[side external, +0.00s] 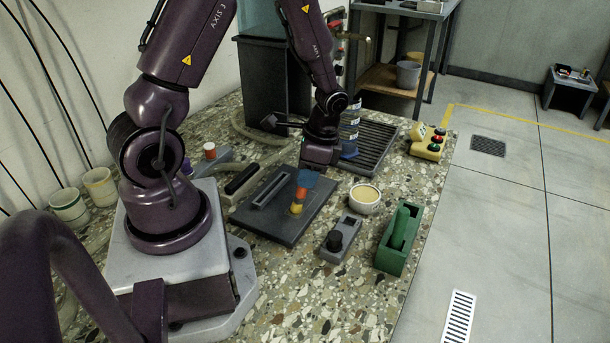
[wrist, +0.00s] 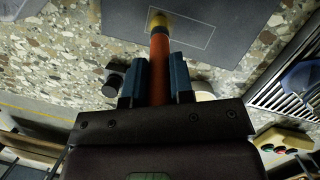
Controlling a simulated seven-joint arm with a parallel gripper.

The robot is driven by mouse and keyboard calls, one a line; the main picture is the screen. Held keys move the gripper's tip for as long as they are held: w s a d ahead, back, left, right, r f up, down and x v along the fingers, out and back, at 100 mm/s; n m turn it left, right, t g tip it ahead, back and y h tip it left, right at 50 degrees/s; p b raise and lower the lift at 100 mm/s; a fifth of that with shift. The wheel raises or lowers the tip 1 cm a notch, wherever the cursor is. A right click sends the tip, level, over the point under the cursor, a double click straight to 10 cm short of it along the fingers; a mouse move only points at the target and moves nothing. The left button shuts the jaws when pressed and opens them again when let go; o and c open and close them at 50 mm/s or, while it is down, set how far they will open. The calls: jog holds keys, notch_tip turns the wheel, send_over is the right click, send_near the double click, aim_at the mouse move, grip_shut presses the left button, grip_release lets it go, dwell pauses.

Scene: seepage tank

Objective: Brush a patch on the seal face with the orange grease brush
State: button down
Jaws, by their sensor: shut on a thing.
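My gripper (side external: 307,178) is shut on the orange brush (side external: 300,194), whose handle stands between the blue fingers. In the wrist view the brush (wrist: 160,62) extends out from my gripper (wrist: 160,80) and ends in a dark band and a yellow tip. The tip is over the dark grey plate (side external: 265,229), near its right side. In the wrist view the tip lies at one end of a thin outlined rectangle on the plate (wrist: 215,53). I cannot tell whether the tip touches the surface. No brushed mark is clear on the plate.
A cup of cream-coloured stuff (side external: 364,197) stands right of the plate. A grey box with a black knob (side external: 338,240) and a green holder (side external: 398,240) are in front. A black grate (side external: 372,145), a yellow button box (side external: 430,142) and a dark tank (side external: 270,85) are behind.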

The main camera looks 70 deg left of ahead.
jog(key=shift+w+a, duration=0.3)
jog(key=shift+w+a, duration=0.7)
jog(key=shift+a, duration=0.05)
jog(key=shift+w, duration=0.1)
jog(key=shift+w+a, duration=0.65)
jog(key=shift+a, duration=0.1)
dwell(0.3)
jog(key=shift+w+a, duration=0.65)
jog(key=shift+w, duration=0.05)
jog(key=shift+s+d, duration=0.1)
jog(key=shift+s+d, duration=0.6)
jog(key=shift+s, duration=0.05)
